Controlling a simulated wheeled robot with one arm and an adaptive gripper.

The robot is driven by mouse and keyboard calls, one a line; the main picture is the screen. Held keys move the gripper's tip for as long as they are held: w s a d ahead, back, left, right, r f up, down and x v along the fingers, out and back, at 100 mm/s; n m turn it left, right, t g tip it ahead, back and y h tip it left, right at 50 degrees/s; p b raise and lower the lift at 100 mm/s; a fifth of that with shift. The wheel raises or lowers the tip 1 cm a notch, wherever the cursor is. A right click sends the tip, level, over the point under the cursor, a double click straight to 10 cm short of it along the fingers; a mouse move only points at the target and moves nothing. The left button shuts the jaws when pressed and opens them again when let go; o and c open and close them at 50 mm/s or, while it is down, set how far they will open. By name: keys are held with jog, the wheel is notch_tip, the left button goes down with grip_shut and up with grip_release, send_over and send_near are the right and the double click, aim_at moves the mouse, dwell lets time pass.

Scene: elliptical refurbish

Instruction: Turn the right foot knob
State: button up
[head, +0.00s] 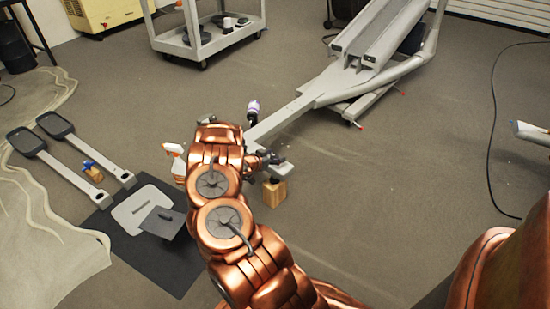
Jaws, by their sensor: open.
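The light grey elliptical frame (290,113) runs from the upper right down to a crossbar end (284,169) beside my gripper. A wooden block (274,193) stands under that end. My gripper (269,158) is small and dark in this view, at or just above the crossbar end, with its jaws open. I cannot tell whether it touches the frame. The right foot knob is not clearly visible; my arm and gripper cover part of the crossbar. Small red-tipped parts show at the frame's far base (360,126).
A white spray bottle (176,155) with an orange top and a purple-and-white bottle (252,111) stand near my arm. Two pedal arms (95,162) and a dark mat (172,265) lie left. A cart (205,45) stands behind. The floor right of the frame is mostly clear, crossed by a black cable (490,130).

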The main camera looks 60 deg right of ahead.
jog(key=shift+d+f, duration=0.1)
jog(key=shift+d, duration=0.1)
jog(key=c, duration=1.1)
jog(key=shift+d, duration=0.1)
jog(key=shift+c, duration=0.3)
jog(key=shift+s+n+t+p, duration=0.1)
jog(key=shift+n+t+p, duration=0.2)
jog(key=shift+p, duration=0.45)
